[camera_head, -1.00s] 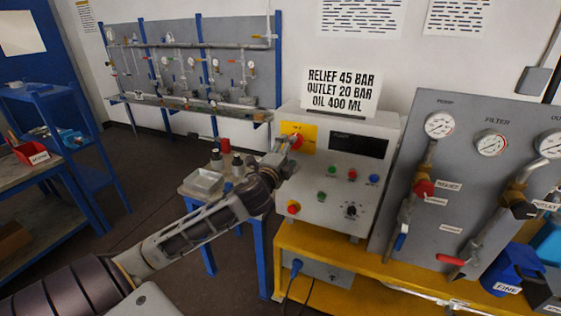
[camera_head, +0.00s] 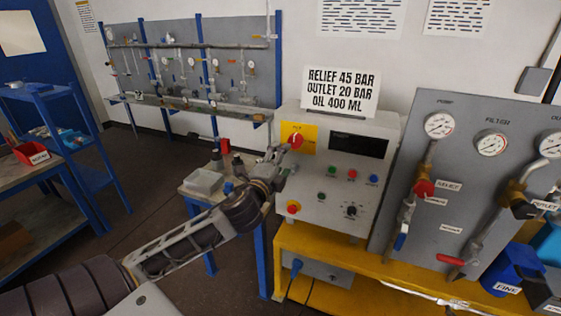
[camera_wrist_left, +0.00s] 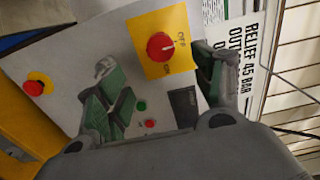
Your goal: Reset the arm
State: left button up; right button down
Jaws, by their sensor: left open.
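My left arm comes in from the lower left in the head view, and its gripper (camera_head: 275,158) is beside the left front edge of the control box (camera_head: 338,206). In the left wrist view the left gripper (camera_wrist_left: 165,85) is open and empty, with its fingers spread apart. A red rotary switch (camera_head: 296,140) on a yellow plate shows at the box's upper left. The same red switch (camera_wrist_left: 160,46) shows beyond the fingers, apart from them. My right gripper is not in view.
A grey gauge panel (camera_head: 462,118) with valves stands right of the box on a yellow bench (camera_head: 376,280). A small table with a white tray (camera_head: 203,182) and bottles is behind my arm. A blue shelf (camera_head: 92,150) stands at the left.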

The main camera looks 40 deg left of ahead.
pick_arm(q)
jog(key=shift+f, duration=0.1)
dwell(0.5)
